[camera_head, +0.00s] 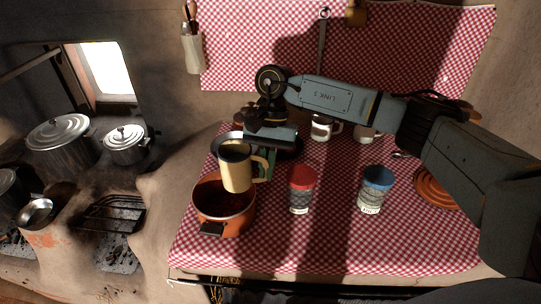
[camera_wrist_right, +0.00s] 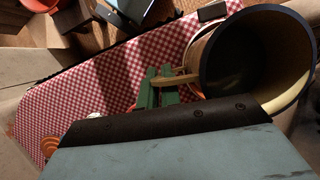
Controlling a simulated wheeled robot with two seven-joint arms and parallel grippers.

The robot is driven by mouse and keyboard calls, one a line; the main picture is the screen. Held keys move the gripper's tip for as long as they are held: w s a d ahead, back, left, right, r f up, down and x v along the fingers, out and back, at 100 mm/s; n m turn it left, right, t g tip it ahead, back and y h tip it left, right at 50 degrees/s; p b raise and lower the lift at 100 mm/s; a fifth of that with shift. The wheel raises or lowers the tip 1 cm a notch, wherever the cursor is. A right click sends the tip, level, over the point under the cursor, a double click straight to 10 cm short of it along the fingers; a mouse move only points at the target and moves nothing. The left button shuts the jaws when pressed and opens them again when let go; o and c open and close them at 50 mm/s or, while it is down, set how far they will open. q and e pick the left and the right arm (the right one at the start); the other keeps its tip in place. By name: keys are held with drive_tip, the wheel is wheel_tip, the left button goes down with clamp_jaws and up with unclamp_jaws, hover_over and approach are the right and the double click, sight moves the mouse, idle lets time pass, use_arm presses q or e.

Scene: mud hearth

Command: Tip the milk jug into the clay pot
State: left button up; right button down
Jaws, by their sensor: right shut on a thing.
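The milk jug (camera_head: 237,170) is cream-coloured with a dark rim. It is held over the back part of the clay pot (camera_head: 208,223), roughly upright in the head view. In the right wrist view the jug (camera_wrist_right: 291,100) shows its open mouth; I cannot tell how much milk is inside. The clay pot is orange with dark handles and a reddish inside, partly hidden by the jug. My right gripper (camera_head: 268,163) is shut on the jug's handle; its green fingers (camera_wrist_right: 160,88) also show in the right wrist view. My left gripper is not in view.
A red-lidded cup (camera_head: 301,190) and a blue-lidded cup (camera_head: 375,190) stand right of the pot on the checked cloth (camera_head: 330,238). Mugs (camera_head: 323,128) stand behind, under my right arm. Orange plates (camera_head: 437,187) lie at right. Lidded metal pots (camera_head: 62,145) stand on the hearth at left.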

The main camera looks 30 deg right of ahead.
use_arm(q)
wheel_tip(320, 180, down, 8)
drive_tip(key=b, duration=0.8)
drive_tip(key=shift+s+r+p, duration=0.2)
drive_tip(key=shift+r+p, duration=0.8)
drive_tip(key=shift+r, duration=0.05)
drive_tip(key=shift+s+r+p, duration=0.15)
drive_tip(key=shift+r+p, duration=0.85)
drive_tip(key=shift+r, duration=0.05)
use_arm(e)
wheel_tip(320, 180, down, 8)
drive_tip(key=w+d+m+t+h, duration=0.1)
drive_tip(key=d+m+t+h, duration=0.1)
drive_tip(key=t+h, duration=1)
drive_tip(key=shift+w+d+r+m+h, duration=0.15)
drive_tip(key=shift+w+d+m+h, duration=0.25)
drive_tip(key=shift+h, duration=1.1)
